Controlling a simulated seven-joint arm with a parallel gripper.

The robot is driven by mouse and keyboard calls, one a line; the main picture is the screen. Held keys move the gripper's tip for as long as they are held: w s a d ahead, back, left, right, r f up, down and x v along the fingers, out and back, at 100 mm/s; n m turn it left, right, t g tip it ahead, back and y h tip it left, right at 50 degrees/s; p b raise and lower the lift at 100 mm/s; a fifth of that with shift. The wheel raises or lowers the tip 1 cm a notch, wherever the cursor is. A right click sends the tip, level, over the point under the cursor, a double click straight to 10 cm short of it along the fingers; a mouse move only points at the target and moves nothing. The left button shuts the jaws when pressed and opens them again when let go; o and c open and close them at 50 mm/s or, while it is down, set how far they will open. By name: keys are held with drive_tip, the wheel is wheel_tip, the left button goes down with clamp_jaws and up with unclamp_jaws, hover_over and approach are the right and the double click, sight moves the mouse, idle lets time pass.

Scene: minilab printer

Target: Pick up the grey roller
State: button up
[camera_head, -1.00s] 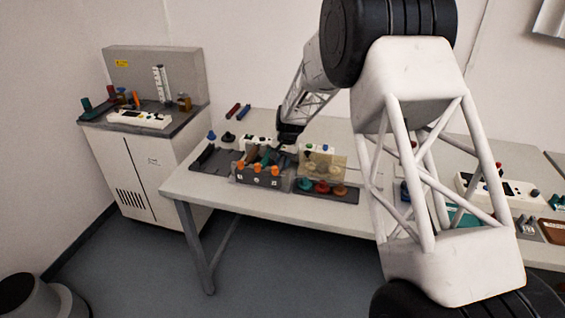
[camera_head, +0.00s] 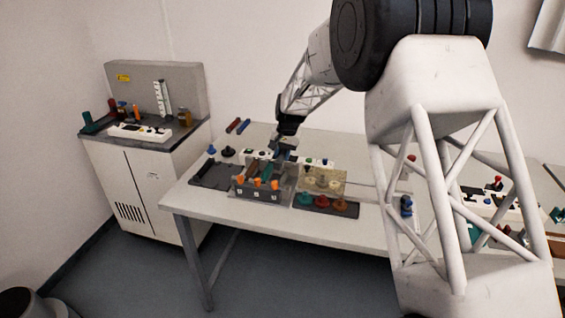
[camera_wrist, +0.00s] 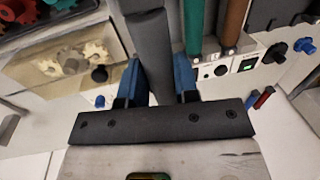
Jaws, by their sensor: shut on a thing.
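The grey roller (camera_wrist: 148,48) is a dark grey cylinder between the two blue fingers of my gripper (camera_wrist: 158,78) in the wrist view. The fingers are shut on it, one on each side. In the head view my gripper (camera_head: 283,150) is low over the grey roller box with orange knobs (camera_head: 257,195); the grey roller is too small to make out there. The roller's lower end is not clearly visible.
A clear-covered gear unit (camera_head: 322,182) stands right of the box, with a tray of coloured knobs (camera_head: 325,206) in front. A dark tray (camera_head: 215,174) lies to the left. A white control panel (camera_wrist: 212,72) is close to the gripper. The table's front strip (camera_head: 240,222) is clear.

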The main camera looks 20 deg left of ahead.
drive_tip(key=shift+r, duration=0.35)
drive_tip(key=shift+a, duration=0.1)
idle(0.4)
drive_tip(key=a, duration=0.4)
drive_tip(key=w+a, duration=0.1)
drive_tip(key=a, duration=0.4)
drive_tip(key=a+f, duration=0.1)
drive_tip(key=a, duration=0.3)
drive_tip(key=shift+w+a, duration=0.25)
drive_tip(key=s+a+f, duration=0.1)
drive_tip(key=a+f, duration=0.1)
drive_tip(key=a, duration=1.2)
drive_tip(key=shift+s, duration=0.25)
drive_tip(key=shift+a, duration=0.1)
drive_tip(key=shift+f, duration=0.15)
drive_tip(key=shift+f, duration=2.6)
drive_tip(key=shift+f, duration=0.5)
